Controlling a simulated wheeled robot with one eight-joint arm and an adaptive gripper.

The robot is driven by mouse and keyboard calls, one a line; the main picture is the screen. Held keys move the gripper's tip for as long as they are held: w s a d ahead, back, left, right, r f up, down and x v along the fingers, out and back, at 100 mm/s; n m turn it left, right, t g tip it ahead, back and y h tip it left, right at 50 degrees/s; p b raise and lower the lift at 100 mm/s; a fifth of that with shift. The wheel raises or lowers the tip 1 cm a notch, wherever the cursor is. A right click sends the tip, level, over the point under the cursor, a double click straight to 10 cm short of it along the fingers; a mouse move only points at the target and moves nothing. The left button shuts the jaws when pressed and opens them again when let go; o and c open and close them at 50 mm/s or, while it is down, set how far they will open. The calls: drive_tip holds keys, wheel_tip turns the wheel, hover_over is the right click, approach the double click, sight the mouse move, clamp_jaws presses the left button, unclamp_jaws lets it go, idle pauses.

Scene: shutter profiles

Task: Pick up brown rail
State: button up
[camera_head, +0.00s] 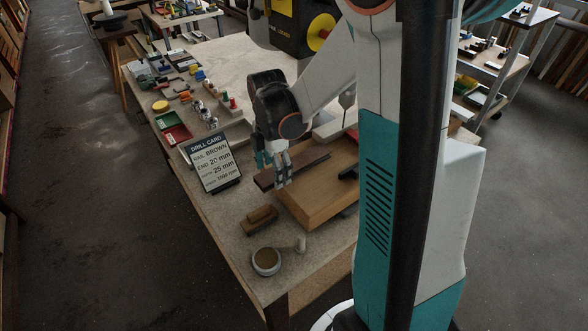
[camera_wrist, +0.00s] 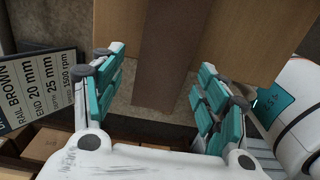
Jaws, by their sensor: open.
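The brown rail (camera_head: 306,163) is a dark brown bar lying along the wooden block (camera_head: 325,192), with one end reaching past the block's edge. In the wrist view the rail (camera_wrist: 167,55) runs up the middle of the picture, its near end between the fingers. My gripper (camera_head: 282,174) is over the rail's near part in the head view. In the wrist view my gripper (camera_wrist: 162,82) is open, with teal finger pads on either side of the rail and a gap on both sides. I cannot tell its exact height over the rail.
A drill card (camera_head: 214,162) reading "BROWN" stands left of the rail. A brush-like wooden block (camera_head: 260,220) and a round bowl (camera_head: 266,262) lie at the table's front. Red and green trays (camera_head: 174,128) and small tools line the left edge. A black item (camera_head: 348,173) lies on the wooden block.

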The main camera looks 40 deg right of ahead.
drive_tip(key=shift+f, duration=0.4)
drive_tip(key=c, duration=1.2)
drive_tip(key=shift+r, duration=0.15)
